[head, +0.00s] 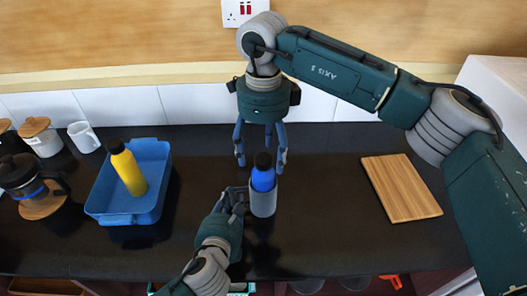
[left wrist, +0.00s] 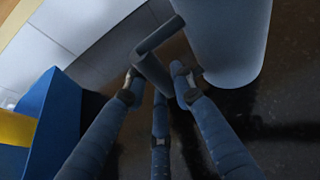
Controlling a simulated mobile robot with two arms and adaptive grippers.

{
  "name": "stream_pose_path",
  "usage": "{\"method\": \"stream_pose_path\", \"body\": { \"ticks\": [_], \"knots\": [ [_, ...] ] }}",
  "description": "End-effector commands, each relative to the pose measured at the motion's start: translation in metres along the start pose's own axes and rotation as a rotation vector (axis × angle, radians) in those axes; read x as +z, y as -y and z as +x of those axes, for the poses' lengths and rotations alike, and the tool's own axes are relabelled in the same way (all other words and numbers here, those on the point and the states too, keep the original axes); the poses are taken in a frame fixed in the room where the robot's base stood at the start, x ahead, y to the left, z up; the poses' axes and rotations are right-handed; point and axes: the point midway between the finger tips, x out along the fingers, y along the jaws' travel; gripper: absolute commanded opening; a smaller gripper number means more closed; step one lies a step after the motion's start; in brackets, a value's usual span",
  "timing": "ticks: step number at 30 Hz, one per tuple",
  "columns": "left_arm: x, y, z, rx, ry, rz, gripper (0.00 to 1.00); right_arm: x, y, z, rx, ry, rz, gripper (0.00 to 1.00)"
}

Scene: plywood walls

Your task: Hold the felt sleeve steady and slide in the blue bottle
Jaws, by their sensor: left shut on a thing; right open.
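The grey felt sleeve (head: 263,205) stands upright on the dark counter. The blue bottle (head: 263,180) with a black cap is upright inside it, its blue upper part and cap above the rim. My left gripper (head: 236,196) is shut on the sleeve's handle at its left side. In the left wrist view, the left gripper's fingers (left wrist: 157,85) close around the handle of the sleeve (left wrist: 217,35). My right gripper (head: 261,160) is open, pointing down, with its fingers spread around and above the cap. The bottle's lower part is hidden in the sleeve.
A blue tray (head: 103,207) holding a yellow bottle (head: 128,170) stands to the left. A wooden board (head: 402,188) lies to the right. A French press (head: 30,185), canisters and a white mug (head: 83,137) are at far left. The counter between sleeve and board is clear.

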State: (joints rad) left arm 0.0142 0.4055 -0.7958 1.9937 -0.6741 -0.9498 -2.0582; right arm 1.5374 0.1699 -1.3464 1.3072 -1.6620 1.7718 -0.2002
Motion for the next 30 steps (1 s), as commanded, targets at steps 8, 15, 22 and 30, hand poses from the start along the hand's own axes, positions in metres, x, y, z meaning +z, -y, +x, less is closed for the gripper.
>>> {"method": "stream_pose_path", "body": {
  "ticks": [8, 15, 22, 30],
  "knots": [
    [0.000, 0.000, 0.000, 0.000, 0.001, 0.000, 0.46, 0.000, 0.000, 0.000, 0.000, 0.000, 0.000, 0.67],
    [0.000, 0.000, -0.001, 0.000, 0.000, 0.000, 0.46, 0.000, 0.000, 0.000, 0.000, 0.000, 0.000, 0.67],
    [-0.001, 0.001, -0.025, -0.002, -0.001, 0.000, 0.46, 0.000, 0.000, 0.000, 0.000, 0.000, 0.000, 0.67],
    [-0.001, 0.000, -0.084, -0.002, -0.002, 0.000, 0.46, 0.000, 0.000, 0.000, 0.000, 0.000, 0.000, 0.67]
  ]
}}
